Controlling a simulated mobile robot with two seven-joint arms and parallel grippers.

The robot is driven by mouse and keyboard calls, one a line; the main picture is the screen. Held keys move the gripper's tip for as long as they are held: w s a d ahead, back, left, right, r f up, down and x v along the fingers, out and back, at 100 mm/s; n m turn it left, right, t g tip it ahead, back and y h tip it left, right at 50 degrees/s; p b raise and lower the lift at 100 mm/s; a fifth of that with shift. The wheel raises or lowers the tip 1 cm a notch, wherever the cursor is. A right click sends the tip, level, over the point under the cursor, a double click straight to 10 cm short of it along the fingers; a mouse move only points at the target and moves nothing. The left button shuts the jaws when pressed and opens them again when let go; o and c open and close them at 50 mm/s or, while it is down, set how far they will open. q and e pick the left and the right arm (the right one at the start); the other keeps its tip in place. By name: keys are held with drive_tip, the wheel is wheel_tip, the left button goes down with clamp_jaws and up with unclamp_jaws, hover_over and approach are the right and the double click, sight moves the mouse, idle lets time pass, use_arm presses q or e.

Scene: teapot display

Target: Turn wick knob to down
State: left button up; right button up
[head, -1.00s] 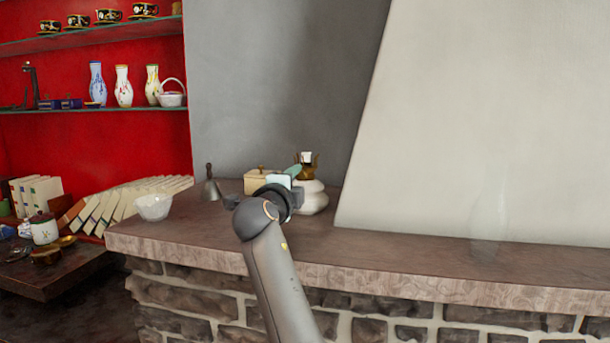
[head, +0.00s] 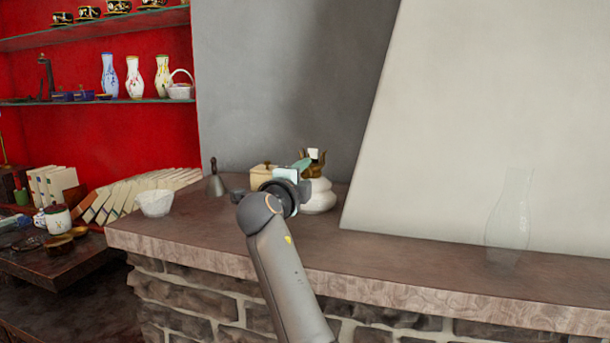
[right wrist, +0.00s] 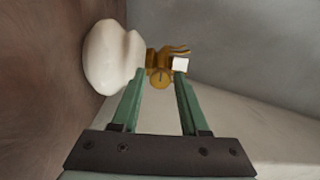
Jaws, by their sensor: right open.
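The oil lamp has a round white base (head: 318,198) on the stone ledge. Its brass burner (head: 317,170) carries a white wick (head: 314,154). In the right wrist view the white base (right wrist: 110,56) lies on its side at left, as the camera is turned. The round brass wick knob (right wrist: 159,78) faces the camera. My right gripper (right wrist: 159,80) is open, its green fingers on either side of the knob in this view. Contact cannot be told. In the head view my right gripper (head: 303,166) is in front of the lamp and hides part of it. My left gripper is out of view.
A clear glass chimney (head: 510,215) stands on the ledge (head: 400,258) at right. A bell (head: 214,182), a cream box (head: 262,172) and a white bowl (head: 154,203) are at left. A sloping pale wall (head: 480,110) rises behind. The ledge between lamp and chimney is clear.

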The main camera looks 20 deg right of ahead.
clamp_jaws()
drive_tip(key=shift+n, duration=0.3)
idle(0.3)
drive_tip(key=shift+n+b, duration=0.4)
drive_tip(key=shift+n, duration=2.7)
